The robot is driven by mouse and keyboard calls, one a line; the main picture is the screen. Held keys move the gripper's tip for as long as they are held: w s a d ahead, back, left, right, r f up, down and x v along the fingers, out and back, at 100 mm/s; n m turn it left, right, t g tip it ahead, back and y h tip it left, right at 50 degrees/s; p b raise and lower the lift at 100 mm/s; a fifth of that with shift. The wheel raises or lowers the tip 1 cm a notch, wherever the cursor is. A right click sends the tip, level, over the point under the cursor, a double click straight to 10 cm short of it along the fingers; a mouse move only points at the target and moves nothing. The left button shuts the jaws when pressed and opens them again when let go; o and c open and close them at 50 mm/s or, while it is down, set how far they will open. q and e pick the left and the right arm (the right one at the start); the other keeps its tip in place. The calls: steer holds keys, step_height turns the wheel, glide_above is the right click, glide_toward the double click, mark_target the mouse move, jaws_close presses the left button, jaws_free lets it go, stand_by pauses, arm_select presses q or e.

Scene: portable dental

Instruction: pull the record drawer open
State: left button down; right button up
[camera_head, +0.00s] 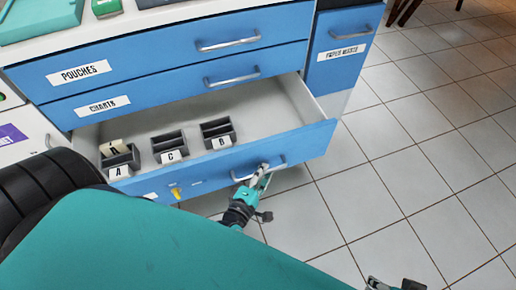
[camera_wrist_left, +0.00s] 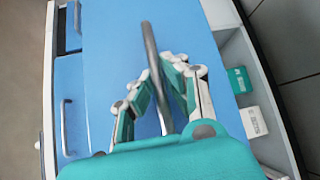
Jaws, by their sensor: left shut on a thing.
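The record drawer (camera_head: 318,143) is the lowest blue drawer and stands well open, its pale inside showing. Its metal handle (camera_head: 272,165) is on the blue front. My left gripper (camera_head: 262,172) is shut on this handle. In the left wrist view the handle (camera_wrist_left: 150,45) runs between the two fingers of the gripper (camera_wrist_left: 162,92). Part of my right gripper (camera_head: 395,284) shows at the bottom edge; its fingers are not clear enough to tell their state.
Dark holders marked A (camera_head: 120,157), C (camera_head: 169,146) and B (camera_head: 217,133) stand in the drawer. A yellow key-like piece (camera_head: 176,192) is on its front. Closed CHARTS (camera_head: 105,103) and POUCHES (camera_head: 80,72) drawers are above. Tiled floor (camera_head: 400,180) at right is clear.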

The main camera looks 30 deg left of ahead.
arm_select(q)
steer(key=s+d+p, duration=0.1)
steer(key=s+d, duration=0.3)
steer(key=d, duration=0.1)
steer(key=shift+s+d+r, duration=0.2)
steer(key=shift+s+d, duration=0.15)
arm_select(e)
steer(key=shift+w, duration=0.15)
steer(key=shift+w, duration=0.1)
arm_select(q)
steer(key=c, duration=1.5)
jaws_free()
steer(key=shift+o, duration=0.6)
steer(key=shift+s+f, duration=0.1)
arm_select(e)
steer(key=shift+r, duration=0.2)
arm_select(q)
steer(key=s+r, duration=0.1)
steer(key=s, duration=1)
steer(key=shift+s+d+r, duration=0.35)
steer(key=shift+s+d, duration=0.05)
arm_select(e)
steer(key=shift+f, duration=0.1)
